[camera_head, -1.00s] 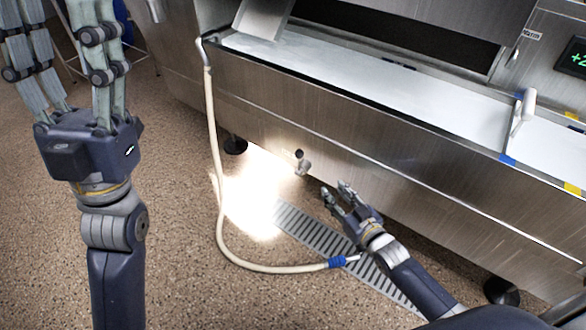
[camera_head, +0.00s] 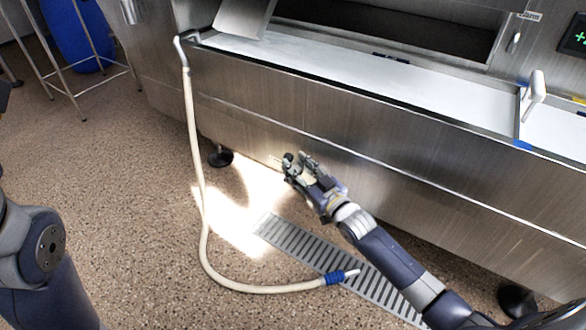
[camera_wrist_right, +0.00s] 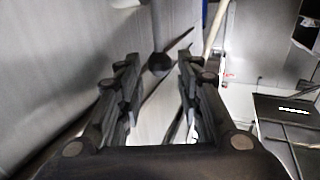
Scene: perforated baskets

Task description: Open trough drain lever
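The steel trough (camera_head: 400,150) runs across the head view from upper left to right. Its drain lever sits low on the front wall and is mostly hidden behind my right gripper (camera_head: 298,164). My left gripper is out of view; only part of my left arm shows at the lower left.
A cream hose (camera_head: 195,140) hangs from the trough's left corner and curls on the floor to a blue-banded end (camera_head: 335,278). A slotted floor drain (camera_head: 300,250) lies below the right arm. A metal stand (camera_head: 70,60) and blue barrel (camera_head: 75,30) are at upper left.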

